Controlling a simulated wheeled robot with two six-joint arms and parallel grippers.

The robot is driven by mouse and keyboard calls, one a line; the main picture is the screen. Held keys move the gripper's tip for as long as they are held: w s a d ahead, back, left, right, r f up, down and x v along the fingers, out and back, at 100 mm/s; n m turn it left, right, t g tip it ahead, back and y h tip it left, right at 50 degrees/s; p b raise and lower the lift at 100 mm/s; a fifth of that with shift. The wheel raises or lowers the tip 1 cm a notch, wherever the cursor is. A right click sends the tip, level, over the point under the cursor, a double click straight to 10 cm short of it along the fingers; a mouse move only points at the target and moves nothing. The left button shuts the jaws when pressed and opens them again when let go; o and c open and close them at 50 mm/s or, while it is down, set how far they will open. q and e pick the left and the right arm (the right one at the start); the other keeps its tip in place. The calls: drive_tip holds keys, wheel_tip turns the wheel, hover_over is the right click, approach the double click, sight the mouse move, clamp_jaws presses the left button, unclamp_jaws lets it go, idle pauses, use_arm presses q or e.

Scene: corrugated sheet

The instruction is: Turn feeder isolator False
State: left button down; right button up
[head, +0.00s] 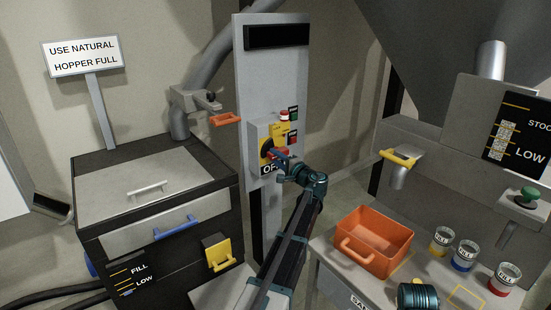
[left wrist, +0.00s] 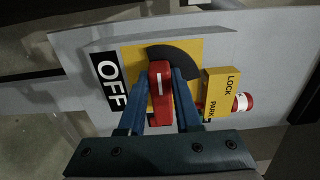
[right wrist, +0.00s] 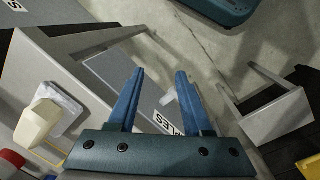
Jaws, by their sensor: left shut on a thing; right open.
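The feeder isolator (head: 265,147) is on a grey panel and has a yellow plate with a black OFF label (head: 268,169) below. Its red handle (left wrist: 160,88) has a white line running up and down in the left wrist view. The OFF label (left wrist: 109,80) is left of it there, and a dark curved sector (left wrist: 178,59) is beside it. My left gripper (left wrist: 160,82) is shut on the handle, one blue finger on each side. It partly covers the isolator in the head view. My right gripper (right wrist: 160,72) is open and empty, away from the panel.
A yellow LOCK PARK block (left wrist: 220,94) and a red-and-white knob (left wrist: 243,102) are close beside the handle. A red button (head: 284,116) is above the isolator. An orange bin (head: 371,266) and several labelled tins (head: 463,257) stand on the bench at right.

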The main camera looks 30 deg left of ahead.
use_arm(q)
drive_tip(key=c, duration=0.6)
unclamp_jaws()
drive_tip(key=v, duration=1.4)
